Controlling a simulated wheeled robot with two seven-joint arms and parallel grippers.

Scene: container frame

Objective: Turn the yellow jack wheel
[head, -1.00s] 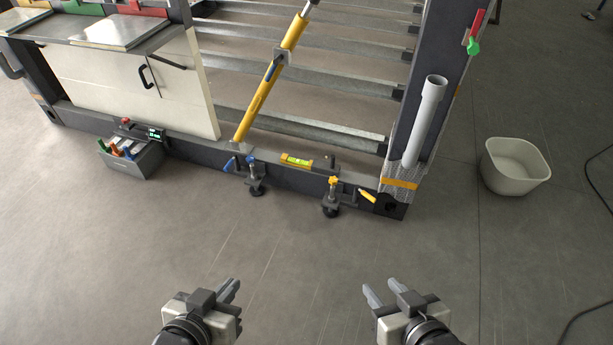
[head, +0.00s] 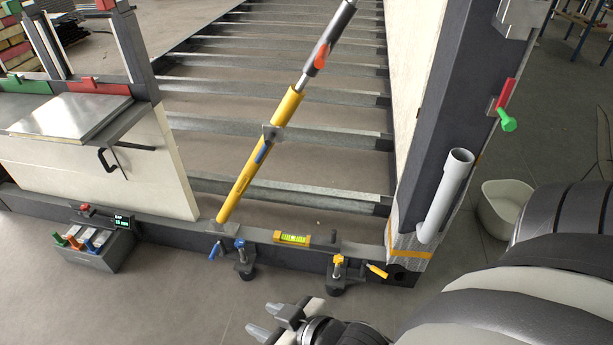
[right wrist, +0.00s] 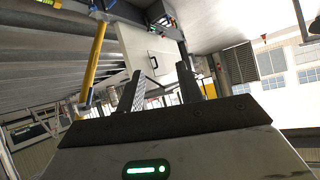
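The yellow jack wheel (head: 338,260) sits on top of the right-hand of two small jacks at the frame's bottom beam (head: 290,252). A small yellow lever (head: 377,271) sticks out just right of it. My right gripper (head: 261,319) is at the bottom of the head view, nearer to me and left of the wheel, apart from it, with its fingers pointing left. In the right wrist view its fingers (right wrist: 160,92) are apart with nothing between them. I cannot make out the wheel in that view. My left gripper is not in the head view.
The other jack has a blue wheel (head: 240,243). A yellow spirit level (head: 291,238) lies on the beam between them. A yellow brace (head: 250,180) slants upward behind. A grey pipe (head: 445,195) stands at the right post. A grey box (head: 95,247) sits left; floor in front is clear.

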